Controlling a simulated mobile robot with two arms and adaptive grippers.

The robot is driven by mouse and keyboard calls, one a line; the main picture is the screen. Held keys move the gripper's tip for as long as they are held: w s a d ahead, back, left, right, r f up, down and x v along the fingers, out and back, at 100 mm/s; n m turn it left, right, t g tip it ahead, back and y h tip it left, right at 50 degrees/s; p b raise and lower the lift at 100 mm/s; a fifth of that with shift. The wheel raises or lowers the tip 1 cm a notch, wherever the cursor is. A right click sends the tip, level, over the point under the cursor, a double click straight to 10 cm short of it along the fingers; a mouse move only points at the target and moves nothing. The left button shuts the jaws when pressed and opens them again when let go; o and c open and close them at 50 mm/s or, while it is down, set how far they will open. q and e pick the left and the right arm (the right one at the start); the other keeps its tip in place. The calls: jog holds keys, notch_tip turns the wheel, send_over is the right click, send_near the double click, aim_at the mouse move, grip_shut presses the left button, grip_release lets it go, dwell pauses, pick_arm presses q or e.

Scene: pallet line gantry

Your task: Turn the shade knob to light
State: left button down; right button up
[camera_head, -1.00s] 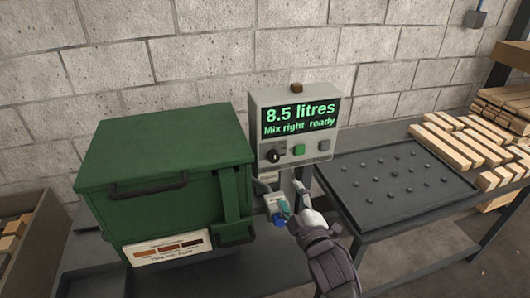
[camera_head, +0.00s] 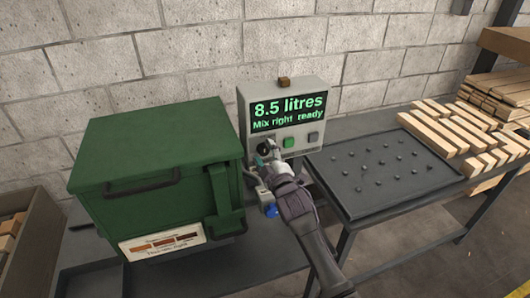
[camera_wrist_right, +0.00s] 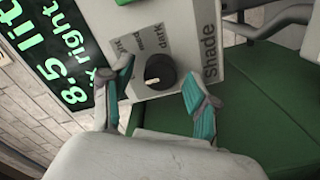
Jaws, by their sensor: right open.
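The black shade knob (camera_wrist_right: 160,72) sits on the white face of the control box, with printed words including "med", "dark" and "Shade" beside it. Its white mark shows on the knob face in the wrist view; which word it points to I cannot tell. In the head view the knob (camera_head: 264,147) is at the lower left of the box, partly hidden by my gripper. My right gripper (camera_wrist_right: 157,78) is open, its teal-padded fingers on either side of the knob with visible gaps. It also shows in the head view (camera_head: 266,157). My left gripper is not in view.
The box screen (camera_head: 289,114) reads "8.5 litres, Mix right ready". A green button (camera_head: 288,142) and a grey button (camera_head: 313,137) are right of the knob. A green lidded bin (camera_head: 150,150) stands close on the left. A dark tray (camera_head: 365,205) lies on the right.

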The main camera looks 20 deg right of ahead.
grip_shut()
dwell(0.4)
jog(key=m+p, duration=0.1)
jog(key=m, duration=0.3)
jog(key=shift+m, duration=1.8)
grip_release()
